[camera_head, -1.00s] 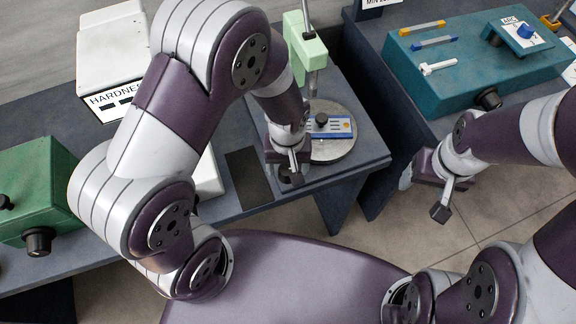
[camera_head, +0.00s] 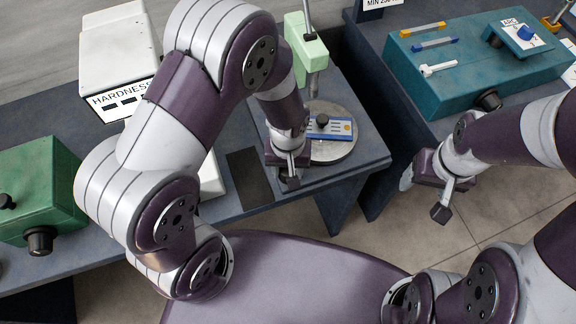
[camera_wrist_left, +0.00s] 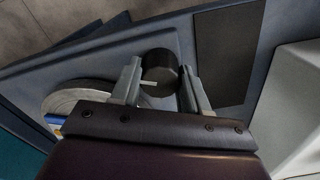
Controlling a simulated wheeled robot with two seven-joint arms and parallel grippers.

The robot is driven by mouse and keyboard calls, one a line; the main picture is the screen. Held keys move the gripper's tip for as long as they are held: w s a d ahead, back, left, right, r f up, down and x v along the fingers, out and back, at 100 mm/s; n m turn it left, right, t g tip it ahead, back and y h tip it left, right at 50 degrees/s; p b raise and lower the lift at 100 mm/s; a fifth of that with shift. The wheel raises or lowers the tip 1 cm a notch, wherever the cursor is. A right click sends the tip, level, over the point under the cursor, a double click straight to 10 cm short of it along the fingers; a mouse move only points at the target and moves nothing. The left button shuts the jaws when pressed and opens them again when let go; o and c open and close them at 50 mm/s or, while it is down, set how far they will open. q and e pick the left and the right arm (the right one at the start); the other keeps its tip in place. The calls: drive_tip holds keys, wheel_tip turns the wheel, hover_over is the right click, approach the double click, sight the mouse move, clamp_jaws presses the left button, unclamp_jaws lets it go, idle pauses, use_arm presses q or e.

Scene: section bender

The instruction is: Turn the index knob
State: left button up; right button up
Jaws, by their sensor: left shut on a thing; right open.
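In the left wrist view, a black round knob (camera_wrist_left: 160,68) with a short white mark sits between the fingers of my left gripper (camera_wrist_left: 163,88). The fingers are shut on its sides. In the head view my left gripper (camera_head: 289,172) is low over the front of the dark table, left of the round metal disc, and mostly hides this knob. I cannot tell how the knob is mounted. My right gripper (camera_head: 441,212) hangs open and empty over the floor, in front of the teal machine.
The metal disc (camera_head: 335,151) carries a blue-and-white plate with a small black knob (camera_head: 322,120). A dark pad (camera_head: 249,176) lies left of my left gripper. A green box (camera_head: 40,185) and white hardness unit (camera_head: 120,50) stand left, the teal machine (camera_head: 440,85) right.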

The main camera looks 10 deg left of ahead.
use_arm(q)
drive_tip(key=m+p, duration=0.1)
drive_tip(key=m, duration=0.2)
drive_tip(key=shift+r, duration=0.15)
drive_tip(key=m+p, duration=0.1)
drive_tip(key=m, duration=0.2)
drive_tip(key=shift+m, duration=0.4)
drive_tip(key=m+p, duration=0.2)
drive_tip(key=m, duration=0.4)
drive_tip(key=shift+m, duration=0.3)
drive_tip(key=o, duration=1.1)
drive_tip(key=shift+c, duration=0.2)
wheel_tip(320, 180, up, 12)
drive_tip(key=shift+r, duration=0.25)
